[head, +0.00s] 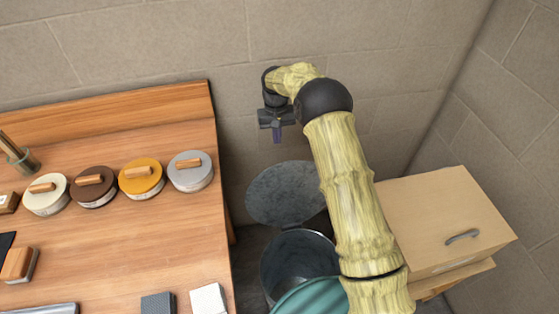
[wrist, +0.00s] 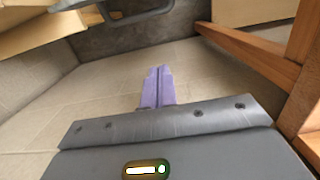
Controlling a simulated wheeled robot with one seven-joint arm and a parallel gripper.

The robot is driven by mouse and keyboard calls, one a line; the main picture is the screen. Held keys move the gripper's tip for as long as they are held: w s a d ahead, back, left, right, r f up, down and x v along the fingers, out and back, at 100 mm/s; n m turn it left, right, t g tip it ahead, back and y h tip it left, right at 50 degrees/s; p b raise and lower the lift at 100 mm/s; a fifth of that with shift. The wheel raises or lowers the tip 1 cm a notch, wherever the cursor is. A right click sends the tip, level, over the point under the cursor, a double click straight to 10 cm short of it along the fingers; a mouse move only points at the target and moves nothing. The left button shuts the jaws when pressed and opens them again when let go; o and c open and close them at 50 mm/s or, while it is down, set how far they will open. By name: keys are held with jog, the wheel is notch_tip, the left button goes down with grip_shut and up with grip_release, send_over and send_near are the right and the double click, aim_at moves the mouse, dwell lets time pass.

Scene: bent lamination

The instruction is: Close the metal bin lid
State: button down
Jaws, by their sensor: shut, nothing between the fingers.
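The metal bin (head: 298,262) stands on the floor between the workbench and the wooden cabinet in the head view. Its round grey lid (head: 285,193) is open, tilted up at the back of the bin toward the wall. My gripper (head: 277,138) is above and behind the lid, near the wall, apart from the lid in the picture. Its purple fingers are together and empty, and they also show in the wrist view (wrist: 158,84). My arm hides the right part of the lid and bin. I cannot clearly make out the lid in the wrist view.
The wooden workbench (head: 130,240) on the left holds several round lidded tins and blocks. A wooden cabinet (head: 440,220) with a dark handle stands to the right. The block wall (head: 180,45) is close behind my gripper. Wooden bench parts (wrist: 250,50) show at the wrist view's right.

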jog(key=s+d+f+p, duration=0.1)
jog(key=s+f+p, duration=0.2)
jog(key=f, duration=0.5)
jog(key=shift+s+f, duration=0.2)
jog(key=shift+s, duration=0.4)
jog(key=shift+s+d+r, duration=0.1)
jog(key=shift+s, duration=0.05)
